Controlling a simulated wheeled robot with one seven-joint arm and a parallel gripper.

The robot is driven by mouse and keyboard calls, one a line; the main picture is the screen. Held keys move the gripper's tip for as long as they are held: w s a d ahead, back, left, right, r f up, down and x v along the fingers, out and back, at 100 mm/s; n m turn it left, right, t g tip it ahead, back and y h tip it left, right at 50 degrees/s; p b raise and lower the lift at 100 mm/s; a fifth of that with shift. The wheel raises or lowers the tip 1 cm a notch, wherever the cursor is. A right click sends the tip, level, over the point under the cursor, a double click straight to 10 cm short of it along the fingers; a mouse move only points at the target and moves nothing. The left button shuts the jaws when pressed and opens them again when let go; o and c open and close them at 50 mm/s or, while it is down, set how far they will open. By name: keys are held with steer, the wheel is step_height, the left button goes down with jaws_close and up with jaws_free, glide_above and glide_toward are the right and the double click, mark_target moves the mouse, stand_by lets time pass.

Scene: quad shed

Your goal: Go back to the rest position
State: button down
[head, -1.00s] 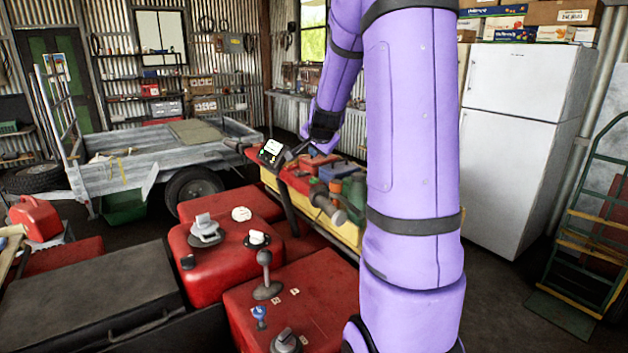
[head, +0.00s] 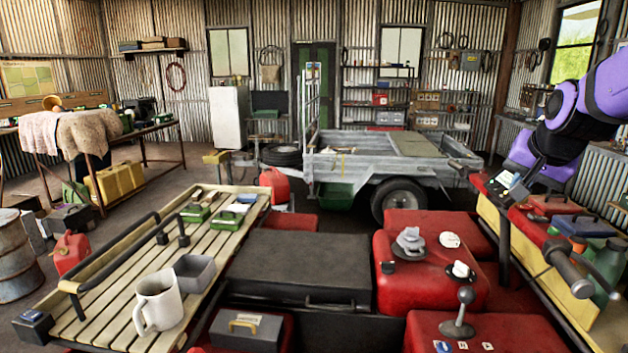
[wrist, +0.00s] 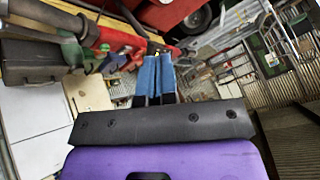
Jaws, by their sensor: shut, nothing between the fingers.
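My gripper (wrist: 157,60) shows in the wrist view as two blue fingers side by side, shut with nothing between them. In the head view my purple arm comes in at the right edge and reaches down toward the quad's handlebar display (head: 505,181). My fingertips are hard to make out there. Whether they touch anything is unclear.
The red quad (head: 430,265) fills the lower middle, with levers and knobs on top. A slatted wooden rack (head: 125,285) holds a white mug (head: 158,303) and a grey tray (head: 195,283). A trailer (head: 385,160) stands behind.

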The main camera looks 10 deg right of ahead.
steer(key=s+a+n+g+y, duration=0.1)
steer(key=s+a+n, duration=0.3)
steer(key=s+a, duration=0.3)
steer(key=s+a+n+g+y, duration=0.1)
steer(key=s+a+n, duration=0.3)
steer(key=s+a, duration=0.3)
steer(key=s, duration=0.4)
steer(key=shift+s+n, duration=0.35)
steer(key=shift+n, duration=0.05)
